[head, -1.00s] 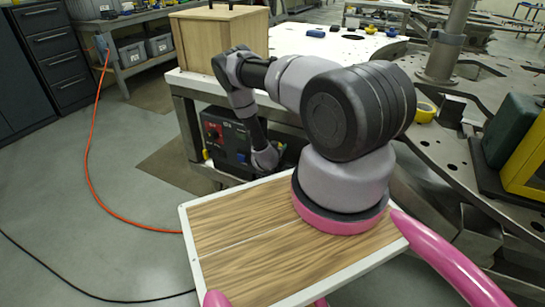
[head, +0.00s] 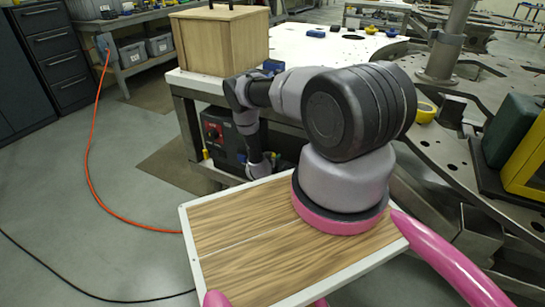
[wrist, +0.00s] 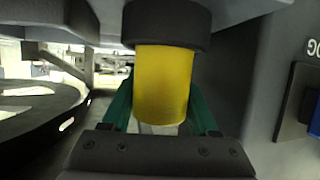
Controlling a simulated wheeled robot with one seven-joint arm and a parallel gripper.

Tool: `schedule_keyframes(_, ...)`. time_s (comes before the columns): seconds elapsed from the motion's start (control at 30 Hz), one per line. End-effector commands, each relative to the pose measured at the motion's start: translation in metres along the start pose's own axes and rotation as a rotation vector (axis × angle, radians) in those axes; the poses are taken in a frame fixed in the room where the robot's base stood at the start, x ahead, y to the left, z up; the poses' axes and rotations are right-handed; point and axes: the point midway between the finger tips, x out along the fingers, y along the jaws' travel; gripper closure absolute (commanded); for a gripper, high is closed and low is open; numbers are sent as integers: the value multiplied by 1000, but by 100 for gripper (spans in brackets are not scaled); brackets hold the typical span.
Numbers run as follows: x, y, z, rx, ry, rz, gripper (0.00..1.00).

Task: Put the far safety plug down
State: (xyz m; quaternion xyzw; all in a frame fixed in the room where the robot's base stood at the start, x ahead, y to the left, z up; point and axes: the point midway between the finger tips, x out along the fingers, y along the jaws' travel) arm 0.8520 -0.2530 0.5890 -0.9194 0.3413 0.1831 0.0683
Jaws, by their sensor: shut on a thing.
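In the wrist view a yellow cylinder (wrist: 162,82) with a wide black collar at its upper end sits between the green fingers of my gripper (wrist: 161,108). It appears to be the safety plug. The fingers are shut on its sides. Its upper end is against or just before dark grey parts, and I cannot tell whether it touches them. In the head view my arm reaches over to the left and bends down beside the workbench (head: 182,88); the gripper and the plug are hidden there.
A wooden box (head: 220,42) and a blue item (head: 273,66) stand on the bench. A dark unit with a red panel (head: 214,130) sits on its lower shelf. In the wrist view a dark round plate (wrist: 40,120) lies left and a dark panel (wrist: 300,105) stands right.

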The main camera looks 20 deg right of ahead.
Motion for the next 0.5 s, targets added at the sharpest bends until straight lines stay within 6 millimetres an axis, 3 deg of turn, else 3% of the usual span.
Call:
schedule_keyframes(0.07, 0, 0, 1, 0, 1, 0, 100)
schedule_keyframes(0.1, 1, 0, 2, 0, 0, 0, 36)
schedule_keyframes(0.17, 1, 0, 1, 0, 0, 0, 13)
schedule_keyframes(0.5, 0, 0, 0, 0, 0, 0, 10)
